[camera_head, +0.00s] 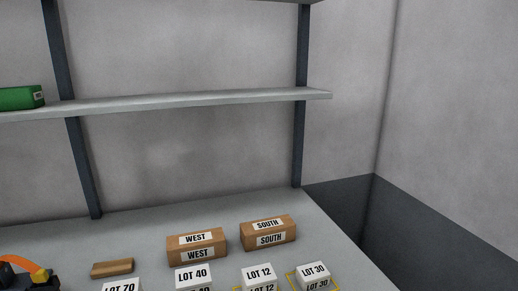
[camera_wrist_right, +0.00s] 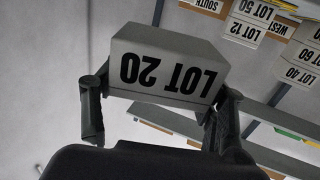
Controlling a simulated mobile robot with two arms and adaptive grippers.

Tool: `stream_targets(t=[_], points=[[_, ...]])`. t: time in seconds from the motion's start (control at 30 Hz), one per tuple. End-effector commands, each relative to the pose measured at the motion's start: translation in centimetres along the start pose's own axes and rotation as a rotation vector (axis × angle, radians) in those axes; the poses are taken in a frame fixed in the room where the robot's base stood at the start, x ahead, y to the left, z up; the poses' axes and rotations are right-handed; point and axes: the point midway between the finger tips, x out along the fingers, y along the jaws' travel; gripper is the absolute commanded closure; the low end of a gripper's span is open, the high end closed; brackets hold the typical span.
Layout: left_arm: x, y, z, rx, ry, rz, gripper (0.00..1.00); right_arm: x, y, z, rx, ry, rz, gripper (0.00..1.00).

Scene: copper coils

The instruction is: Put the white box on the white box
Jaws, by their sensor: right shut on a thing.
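My right gripper (camera_wrist_right: 162,90) is shut on a white box labelled LOT 20 (camera_wrist_right: 165,65), with a finger at each side; the label is upside down in the right wrist view. Other white boxes stand along the table's front in the head view: LOT 70 (camera_head: 121,287), LOT 40 (camera_head: 193,275), LOT 12 (camera_head: 258,273) and LOT 30 (camera_head: 313,270). Yellow outlines show around LOT 12 and LOT 30. The wrist view also shows boxes labelled LOT 50 (camera_wrist_right: 258,11) and LOT 60 (camera_wrist_right: 311,58). Neither of my grippers shows in the head view.
Brown boxes WEST (camera_head: 197,248) and SOUTH (camera_head: 268,233) stand behind the white boxes on the grey table (camera_head: 135,228). A small brown block (camera_head: 112,268) lies left. A dark, orange and yellow item (camera_head: 30,277) is cut off. A shelf (camera_head: 200,103) holds a green box (camera_head: 18,98).

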Motion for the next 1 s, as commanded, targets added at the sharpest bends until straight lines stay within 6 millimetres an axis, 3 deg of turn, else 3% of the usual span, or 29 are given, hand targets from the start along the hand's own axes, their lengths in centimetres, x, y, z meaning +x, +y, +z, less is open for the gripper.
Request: stream_targets(t=[0.23,0.47,0.73,1.0], points=[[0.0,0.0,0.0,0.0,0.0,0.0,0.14,-2.0,0.8,0.1,0.001,0.002,0.009,0.73],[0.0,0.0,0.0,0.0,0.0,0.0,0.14,-0.8,0.3,-0.1,0.002,0.006,0.003,0.73],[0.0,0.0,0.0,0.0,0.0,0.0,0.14,5.8,-2.8,-1.9,0.0,0.013,-0.043,0.73],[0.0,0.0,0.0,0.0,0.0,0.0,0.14,12.8,-7.3,-6.1,-0.002,0.011,-0.127,0.73]])
